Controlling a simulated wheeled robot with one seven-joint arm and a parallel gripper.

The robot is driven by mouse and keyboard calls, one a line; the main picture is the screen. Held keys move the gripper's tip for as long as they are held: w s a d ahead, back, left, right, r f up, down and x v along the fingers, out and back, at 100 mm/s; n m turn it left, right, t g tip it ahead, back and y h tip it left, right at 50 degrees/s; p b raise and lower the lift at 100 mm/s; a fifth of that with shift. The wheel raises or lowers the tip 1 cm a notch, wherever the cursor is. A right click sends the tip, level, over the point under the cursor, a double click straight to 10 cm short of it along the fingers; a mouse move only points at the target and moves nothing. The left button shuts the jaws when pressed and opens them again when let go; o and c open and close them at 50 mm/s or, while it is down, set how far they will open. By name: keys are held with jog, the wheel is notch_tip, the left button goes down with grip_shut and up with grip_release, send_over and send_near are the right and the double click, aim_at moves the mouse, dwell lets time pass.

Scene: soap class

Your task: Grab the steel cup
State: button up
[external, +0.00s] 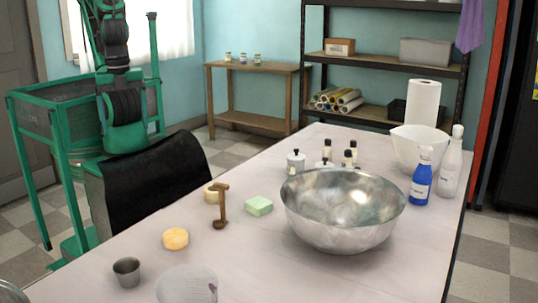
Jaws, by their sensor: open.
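The steel cup (127,272) is a small grey metal cup. It stands upright on the pale table (385,268) at the near left, close to the table's left edge. Its opening faces up, and nothing touches it. My gripper is not in view. Green and black arm links, which seem to be mine, rise at the upper left and run out of the top of the picture, well away from the cup.
A clear container (187,285) stands right of the cup. An orange soap (175,239), a wooden tool (221,207) and a green soap (259,206) lie behind. A large metal bowl (343,225) fills mid-table. Bottles, including a blue one (421,182), stand farther back.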

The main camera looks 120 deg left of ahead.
aim_at(133, 276)
jog(key=shift+w+f, duration=0.1)
jog(key=shift+w, duration=0.1)
jog(key=c, duration=0.3)
jog(key=w+d+f+n+t, duration=0.2)
jog(key=w+d+f+t, duration=0.1)
jog(key=w, duration=0.5)
jog(key=w+d+f+n+t+y, duration=0.1)
jog(key=w+d+f+n+t, duration=0.1)
jog(key=w+d+f+t, duration=0.2)
jog(key=w+d+f+n+t, duration=0.3)
jog(key=w+d+f, duration=0.3)
jog(key=w, duration=0.5)
jog(key=shift+w+d+f+t+y, duration=0.35)
jog(key=shift+d+t+y, duration=0.05)
jog(key=shift+d, duration=0.1)
jog(key=d+m+t+h, duration=0.1)
jog(key=d, duration=0.3)
jog(key=s+d+m+t+h, duration=0.1)
jog(key=d+h, duration=0.1)
jog(key=d, duration=0.2)
jog(key=d+f+t+h, duration=0.1)
jog(key=d, duration=0.2)
jog(key=shift+s+d+m, duration=0.25)
jog(key=shift+d+m, duration=0.15)
jog(key=x, duration=1)
jog(key=shift+w+d+f, duration=0.2)
jog(key=shift+w+f, duration=0.05)
jog(key=shift+c, duration=0.5)
